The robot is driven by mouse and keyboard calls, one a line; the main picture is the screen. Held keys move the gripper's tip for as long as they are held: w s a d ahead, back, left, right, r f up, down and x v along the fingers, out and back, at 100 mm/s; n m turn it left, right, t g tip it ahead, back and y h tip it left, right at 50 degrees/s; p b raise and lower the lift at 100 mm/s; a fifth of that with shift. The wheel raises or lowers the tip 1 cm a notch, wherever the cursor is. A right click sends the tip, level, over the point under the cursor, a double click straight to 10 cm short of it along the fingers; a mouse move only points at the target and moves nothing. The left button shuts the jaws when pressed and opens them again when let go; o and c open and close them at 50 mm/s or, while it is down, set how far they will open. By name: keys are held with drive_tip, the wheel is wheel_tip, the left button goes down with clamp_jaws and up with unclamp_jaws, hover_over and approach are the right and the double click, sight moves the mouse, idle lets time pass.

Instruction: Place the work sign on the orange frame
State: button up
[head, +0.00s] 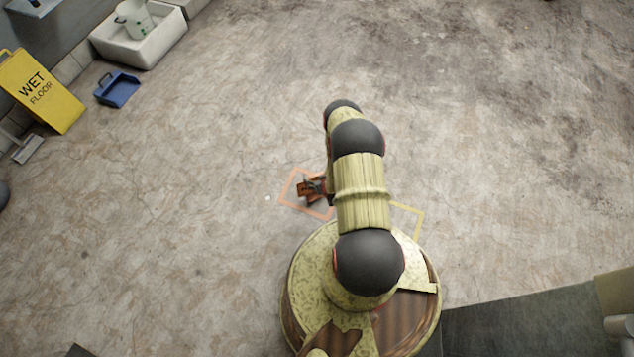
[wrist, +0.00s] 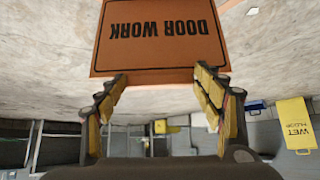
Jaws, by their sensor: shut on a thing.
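The orange work sign (wrist: 160,38) fills the top of the wrist view, its black "DOOR WORK" lettering upside down in the picture. My gripper (wrist: 160,80) is shut on the sign's edge, one finger at each side. In the head view, the orange frame (head: 287,186) is a thin outline on the floor, left of my arm. The sign (head: 304,190) and my gripper (head: 317,187) appear over this frame, and my arm hides its right part. I cannot tell whether the sign touches the floor.
A yellow outline (head: 408,207) lies on the floor right of my arm. A yellow wet floor sign (head: 42,90), a blue dustpan (head: 117,90) and a white basin (head: 138,42) stand at the upper left. A dark mat (head: 530,325) lies lower right. The surrounding floor is clear.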

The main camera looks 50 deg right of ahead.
sight(316, 179)
drive_tip(key=shift+w+d+f, duration=0.25)
drive_tip(key=shift+f, duration=0.15)
drive_tip(key=shift+f+b, duration=0.85)
drive_tip(key=shift+f, duration=0.75)
drive_tip(key=o, duration=1.6)
drive_tip(key=shift+f, duration=0.1)
drive_tip(key=shift+c, duration=0.2)
